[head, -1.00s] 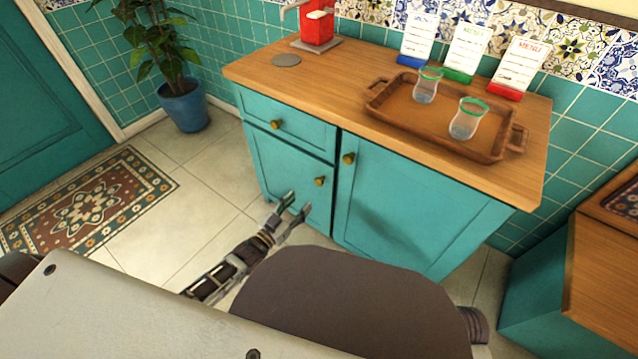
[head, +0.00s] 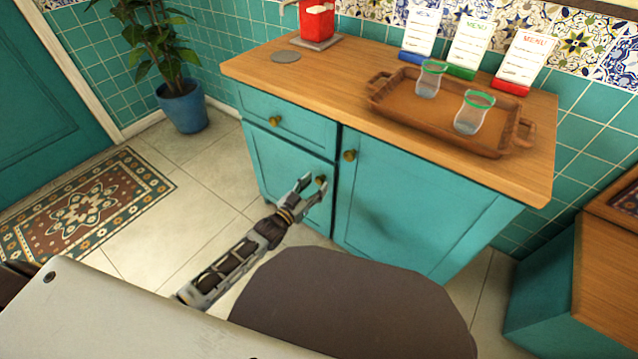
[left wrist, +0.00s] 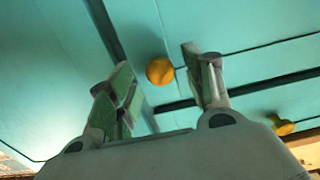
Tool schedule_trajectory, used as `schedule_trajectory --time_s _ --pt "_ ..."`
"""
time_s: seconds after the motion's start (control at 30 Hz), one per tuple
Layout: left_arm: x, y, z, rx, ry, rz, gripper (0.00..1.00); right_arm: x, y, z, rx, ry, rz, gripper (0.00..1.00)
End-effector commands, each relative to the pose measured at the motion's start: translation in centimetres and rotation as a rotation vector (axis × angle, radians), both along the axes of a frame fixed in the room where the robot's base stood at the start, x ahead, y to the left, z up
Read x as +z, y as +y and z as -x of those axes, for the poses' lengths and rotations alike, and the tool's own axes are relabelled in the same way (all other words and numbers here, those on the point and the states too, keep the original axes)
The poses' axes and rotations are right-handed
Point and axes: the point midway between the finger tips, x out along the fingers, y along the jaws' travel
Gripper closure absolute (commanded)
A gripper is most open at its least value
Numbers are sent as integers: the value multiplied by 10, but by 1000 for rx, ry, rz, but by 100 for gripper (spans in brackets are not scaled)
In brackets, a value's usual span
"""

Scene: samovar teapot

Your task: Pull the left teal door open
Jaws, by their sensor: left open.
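The left teal door (head: 282,168) sits under the drawer on the left half of the cabinet and is shut. Its round brass knob (head: 321,180) is near the door's upper right corner. My left gripper (head: 313,184) is open at this knob, pointing at the door front. In the left wrist view, the knob (left wrist: 160,70) shows between the two fingertips of my left gripper (left wrist: 163,72), with a gap on each side. I cannot tell how deep it is between the fingers. My right gripper is not in view.
The drawer (head: 287,118) above and the right teal door (head: 410,205) are shut, each with a brass knob. A tray (head: 440,117) with two glasses stands on the wooden countertop (head: 350,100). The tiled floor left of the cabinet is clear, with a rug (head: 75,205) and potted plant (head: 183,105).

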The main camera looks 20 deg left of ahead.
Motion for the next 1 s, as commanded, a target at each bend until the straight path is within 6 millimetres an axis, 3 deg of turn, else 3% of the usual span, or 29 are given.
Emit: schedule_trajectory --time_s 0.33,0.77,1.0 --pt "0 -8 -23 1 -2 2 49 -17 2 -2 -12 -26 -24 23" --pt "0 -10 -26 0 0 0 49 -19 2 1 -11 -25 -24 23" --pt "0 -10 -26 0 0 0 80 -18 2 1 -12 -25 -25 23"
